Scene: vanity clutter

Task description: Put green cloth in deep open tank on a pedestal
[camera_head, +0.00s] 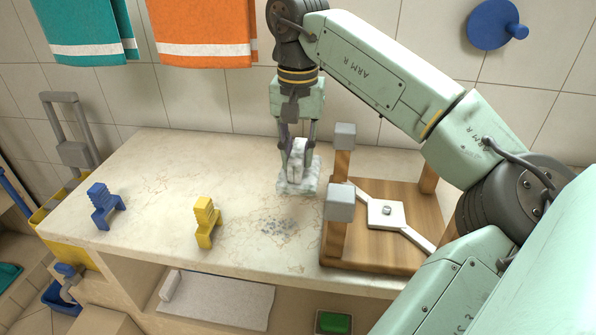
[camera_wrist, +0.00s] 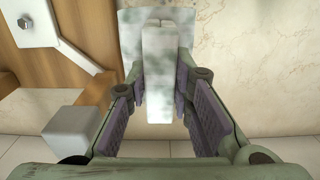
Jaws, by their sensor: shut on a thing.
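My gripper (camera_head: 298,150) is above the counter and shut on a white block with green-grey mottling (camera_head: 298,184), with an upright grip and a wider flat base. In the wrist view the mottled block (camera_wrist: 160,75) stands between my two fingers. I cannot tell whether its base touches the counter. A teal-green cloth (camera_head: 85,28) with a white stripe hangs on the wall at upper left, far from my gripper. A small green block (camera_head: 334,322) lies in a dark tray below the counter. I cannot make out a deep open tank on a pedestal.
A wooden frame (camera_head: 385,215) with grey blocks stands right of my gripper. A blue piece (camera_head: 104,206) and a yellow piece (camera_head: 207,222) stand on the marbled counter (camera_head: 160,175). A grey speckled patch (camera_head: 289,228) marks the counter. An orange towel (camera_head: 205,35) hangs behind.

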